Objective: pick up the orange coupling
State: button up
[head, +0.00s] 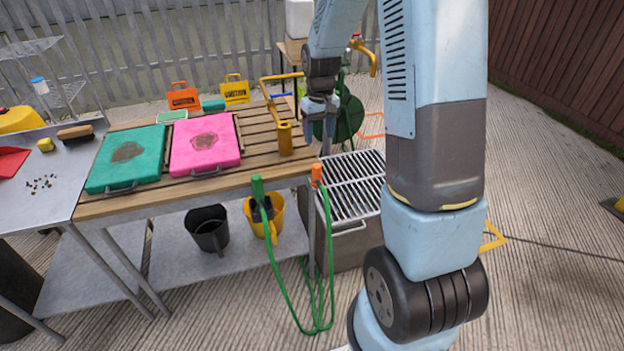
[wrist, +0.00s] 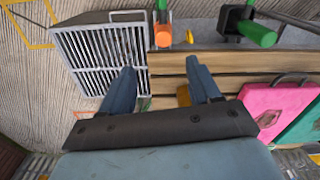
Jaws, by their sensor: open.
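The orange coupling (head: 316,174) is on the end of the green hose (head: 332,270), at the front right corner of the slatted wooden table (head: 262,152). In the wrist view the orange coupling (wrist: 162,36) shows between and beyond my fingertips, beside the table edge. My gripper (head: 320,112) is above the right end of the table, behind the coupling in the head view, pointing down. In the wrist view my gripper (wrist: 160,68) has its fingers spread with nothing between them. The coupling is apart from the fingers.
A metal grate (head: 350,185) tops a box right of the table. A yellow cylinder (head: 285,138) stands on the table near my gripper. Pink (head: 206,140) and green (head: 125,158) cases lie to the left. The hose's green other end (head: 257,188) hangs at the front edge.

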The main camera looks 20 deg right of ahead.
aim_at(317, 165)
jog(key=f, duration=0.9)
jog(key=shift+w+f, duration=0.25)
jog(key=shift+f, duration=0.1)
jog(key=shift+s+a+f, duration=0.1)
jog(key=shift+a+f, duration=0.05)
jog(key=shift+f, duration=1.25)
jog(key=shift+a+f, duration=0.15)
jog(key=shift+f, duration=1.25)
jog(key=shift+c, duration=0.3)
jog(key=c, duration=1)
jog(key=shift+r, duration=0.1)
